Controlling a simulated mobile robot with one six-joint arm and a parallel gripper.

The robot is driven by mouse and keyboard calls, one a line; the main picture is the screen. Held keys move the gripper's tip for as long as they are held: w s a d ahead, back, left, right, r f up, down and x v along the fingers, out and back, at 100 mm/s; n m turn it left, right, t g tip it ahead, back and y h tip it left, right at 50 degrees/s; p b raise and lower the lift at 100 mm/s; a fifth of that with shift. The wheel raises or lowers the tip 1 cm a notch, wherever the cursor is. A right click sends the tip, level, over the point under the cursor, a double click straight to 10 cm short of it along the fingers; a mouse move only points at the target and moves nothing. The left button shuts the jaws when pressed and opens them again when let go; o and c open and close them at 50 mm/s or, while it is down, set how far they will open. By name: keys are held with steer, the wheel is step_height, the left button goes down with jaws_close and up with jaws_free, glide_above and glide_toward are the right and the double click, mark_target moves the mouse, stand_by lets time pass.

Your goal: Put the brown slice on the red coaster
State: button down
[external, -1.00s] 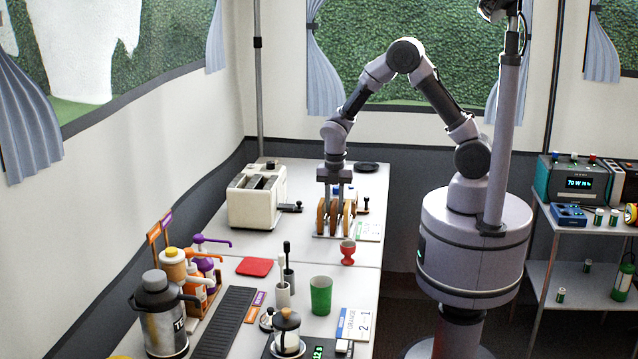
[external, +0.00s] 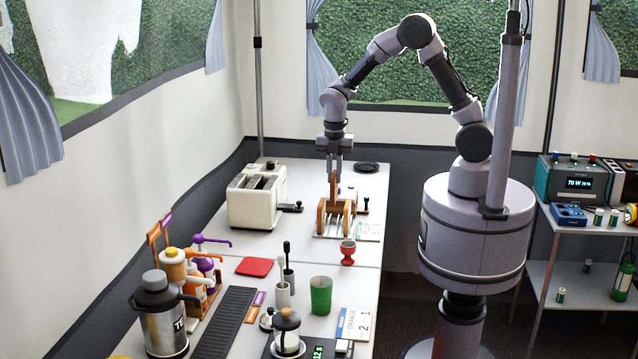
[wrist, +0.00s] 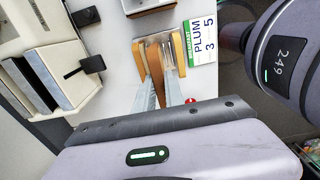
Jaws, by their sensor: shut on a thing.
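My gripper (external: 334,176) is shut on a brown slice (external: 334,188) and holds it upright above the toast rack (external: 327,234). The held slice (wrist: 155,68) shows between the fingers (wrist: 158,94) in the wrist view. Its lower part overlaps the rack in the external view, so I cannot tell if it is fully clear. The red coaster (external: 255,267) lies flat and empty on the counter, nearer the camera and to the left of the rack.
A cream toaster (external: 256,199) with a side lever stands left of the rack. A red egg cup (external: 347,252) and a green cup (external: 320,294) stand toward the front. A white holder (external: 282,294) with a dark-handled tool stands near the coaster. A black disc (external: 367,167) lies behind.

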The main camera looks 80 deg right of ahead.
steer(key=w+a+f+p, duration=0.1)
steer(key=a+f, duration=0.1)
steer(key=a, duration=0.8)
steer(key=a+f+p, duration=0.2)
steer(key=a+f, duration=0.1)
steer(key=a, duration=0.7)
steer(key=shift+w+a+f+b, duration=0.6)
steer(key=shift+w+f+b, duration=0.25)
steer(key=shift+w, duration=1.7)
steer(key=shift+w+a+f+b, duration=0.7)
steer(key=shift+w+b, duration=0.1)
steer(key=shift+w, duration=1.8)
steer(key=shift+w+a+f+b, duration=0.55)
steer(key=shift+w+f+b, duration=0.3)
steer(key=shift+w, duration=1.7)
steer(key=shift+f, duration=0.1)
steer(key=c, duration=1.6)
jaws_free()
steer(key=shift+o, duration=1)
